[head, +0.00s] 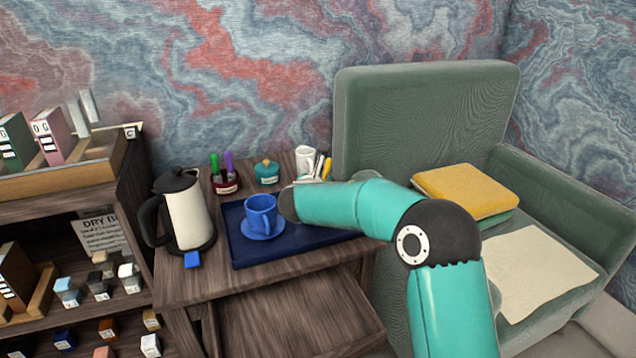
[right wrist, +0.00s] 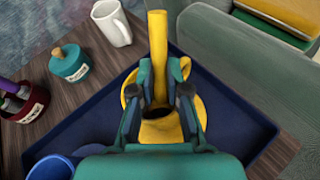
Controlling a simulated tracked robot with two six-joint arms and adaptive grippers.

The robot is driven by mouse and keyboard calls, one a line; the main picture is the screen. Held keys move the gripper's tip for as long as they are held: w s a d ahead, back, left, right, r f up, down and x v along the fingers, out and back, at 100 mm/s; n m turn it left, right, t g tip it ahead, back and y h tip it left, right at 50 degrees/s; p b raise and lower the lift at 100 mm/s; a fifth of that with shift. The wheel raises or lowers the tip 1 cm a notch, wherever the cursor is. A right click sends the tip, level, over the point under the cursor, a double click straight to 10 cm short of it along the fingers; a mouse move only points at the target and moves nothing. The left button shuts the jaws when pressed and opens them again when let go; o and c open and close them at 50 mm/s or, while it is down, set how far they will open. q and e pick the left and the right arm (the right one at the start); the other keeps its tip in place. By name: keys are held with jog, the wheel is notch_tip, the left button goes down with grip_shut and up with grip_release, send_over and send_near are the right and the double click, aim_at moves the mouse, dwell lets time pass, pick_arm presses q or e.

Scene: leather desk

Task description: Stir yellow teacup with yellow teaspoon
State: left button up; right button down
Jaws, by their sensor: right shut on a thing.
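In the right wrist view the yellow teaspoon (right wrist: 157,38) stands upright between the fingers of my right gripper (right wrist: 160,82), which is shut on it. The yellow teacup (right wrist: 162,131) is right beneath the gripper, on a yellow saucer (right wrist: 200,107) on a dark blue tray. The fingers cover much of the cup, and I cannot tell how far the spoon's lower end is inside it. In the head view my right arm hides the yellow cup, the spoon and the gripper. My left gripper is not in view.
A blue teacup (head: 260,212) on a blue saucer (head: 263,233) stands at the left of the tray (head: 285,254). A kettle (head: 190,215) is further left. A pen holder (head: 227,184), a teal jar (head: 267,174) and a white mug (head: 304,158) stand behind the tray.

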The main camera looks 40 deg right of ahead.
aim_at(330, 165)
jog(key=shift+r, duration=0.1)
jog(key=shift+w+d+r+p, duration=0.15)
jog(key=shift+d+r+p, duration=0.3)
jog(key=shift+r+p, duration=0.65)
jog(key=shift+w+d+r+p, duration=0.1)
jog(key=shift+d+r+p, duration=0.4)
jog(key=shift+r+p, duration=0.6)
jog(key=shift+w+d+r+p, duration=0.15)
jog(key=shift+d+r+p, duration=0.3)
jog(key=shift+r+p, duration=0.6)
jog(key=shift+r, duration=0.15)
notch_tip(330, 165, up, 5)
jog(key=p, duration=0.4)
